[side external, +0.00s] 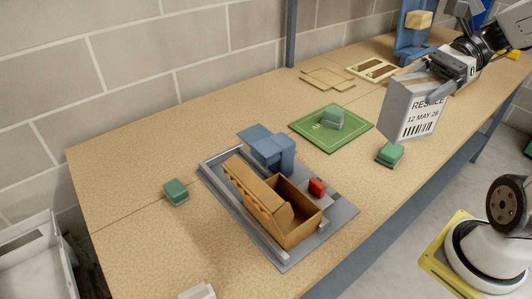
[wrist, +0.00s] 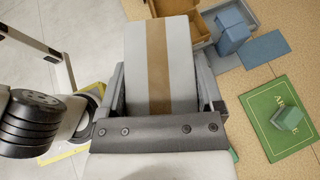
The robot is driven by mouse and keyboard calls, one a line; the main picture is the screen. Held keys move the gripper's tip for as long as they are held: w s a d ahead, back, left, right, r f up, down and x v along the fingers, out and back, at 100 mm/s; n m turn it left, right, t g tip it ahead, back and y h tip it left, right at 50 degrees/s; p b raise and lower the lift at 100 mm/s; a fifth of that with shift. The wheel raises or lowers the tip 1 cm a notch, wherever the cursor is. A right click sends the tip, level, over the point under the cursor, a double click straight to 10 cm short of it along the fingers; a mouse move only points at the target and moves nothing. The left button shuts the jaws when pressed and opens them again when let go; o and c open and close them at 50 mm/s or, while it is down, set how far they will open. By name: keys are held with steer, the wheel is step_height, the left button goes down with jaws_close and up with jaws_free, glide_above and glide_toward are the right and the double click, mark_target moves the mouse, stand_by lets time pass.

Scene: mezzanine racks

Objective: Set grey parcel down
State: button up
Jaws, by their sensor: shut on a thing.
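The grey parcel (side external: 402,115) carries a white label with "12 MAY 26" and a barcode. My gripper (side external: 437,82) is shut on it and holds it up over the front right part of the table in the side view. In the wrist view the parcel (wrist: 143,60) shows a brown tape strip down its middle and sits between both fingers of my gripper (wrist: 168,95). The parcel's underside is hidden in the wrist view.
A green mat (side external: 306,133) bears a green block (side external: 332,117). Another green block (side external: 390,155) lies below the parcel in the picture. Bare tabletop (side external: 200,125) lies at left.

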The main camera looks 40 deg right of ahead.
mark_target(431, 135)
steer(key=shift+s+d+f+m+t, duration=0.1)
steer(key=shift+s+d+m+t, duration=0.15)
steer(key=shift+s, duration=0.55)
steer(key=shift+s+d+f+m+t, duration=0.1)
steer(key=shift+s+d+m+t, duration=0.1)
steer(key=shift+s, duration=0.55)
step_height(431, 135, down, 11)
steer(key=shift+r, duration=0.1)
steer(key=shift+w, duration=0.1)
steer(key=w+d+f, duration=0.2)
steer(key=w+f, duration=0.7)
steer(key=w, duration=0.4)
steer(key=shift+d+f, duration=0.15)
steer(key=shift+f, duration=0.1)
steer(key=shift+w, duration=0.15)
